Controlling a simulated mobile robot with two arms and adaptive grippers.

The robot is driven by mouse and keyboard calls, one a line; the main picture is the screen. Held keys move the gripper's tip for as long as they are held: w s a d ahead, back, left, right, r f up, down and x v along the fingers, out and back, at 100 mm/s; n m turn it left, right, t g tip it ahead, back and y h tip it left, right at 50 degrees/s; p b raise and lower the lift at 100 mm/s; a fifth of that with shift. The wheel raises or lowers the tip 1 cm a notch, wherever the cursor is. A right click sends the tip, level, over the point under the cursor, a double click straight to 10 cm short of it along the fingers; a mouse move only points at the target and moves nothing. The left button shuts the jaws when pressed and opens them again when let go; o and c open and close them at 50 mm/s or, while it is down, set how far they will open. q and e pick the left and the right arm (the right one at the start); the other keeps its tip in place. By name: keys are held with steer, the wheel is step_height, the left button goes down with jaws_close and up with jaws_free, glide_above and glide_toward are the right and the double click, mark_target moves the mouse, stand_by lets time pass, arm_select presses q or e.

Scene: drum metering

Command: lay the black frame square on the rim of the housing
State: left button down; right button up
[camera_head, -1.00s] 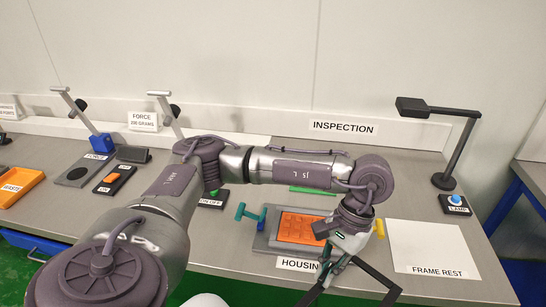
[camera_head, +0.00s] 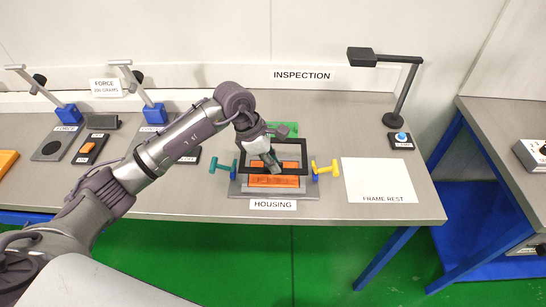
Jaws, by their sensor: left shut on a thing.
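The black frame (camera_head: 304,158) is held by my left gripper (camera_head: 273,166), which is shut on it. The frame is over the grey housing (camera_head: 240,190), roughly in line with it. Orange parts (camera_head: 272,181) inside the housing show through and below the frame's opening. I cannot tell whether the frame touches the rim or hangs just above it. My gripper and wrist hide part of the frame's left and middle. My right gripper is out of view.
A teal T-handle (camera_head: 222,168) stands left of the housing and a yellow one (camera_head: 326,169) right of it. The white frame rest (camera_head: 378,178) is empty. A lamp (camera_head: 378,56) stands behind it. An orange switch (camera_head: 88,148) lies left.

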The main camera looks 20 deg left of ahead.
arm_select(q)
steer(key=shift+f+b, duration=1.65)
steer(key=shift+f, duration=1.7)
steer(key=shift+f+b, duration=0.45)
steer(key=c, duration=1.2)
jaws_free()
steer(key=v, duration=1.2)
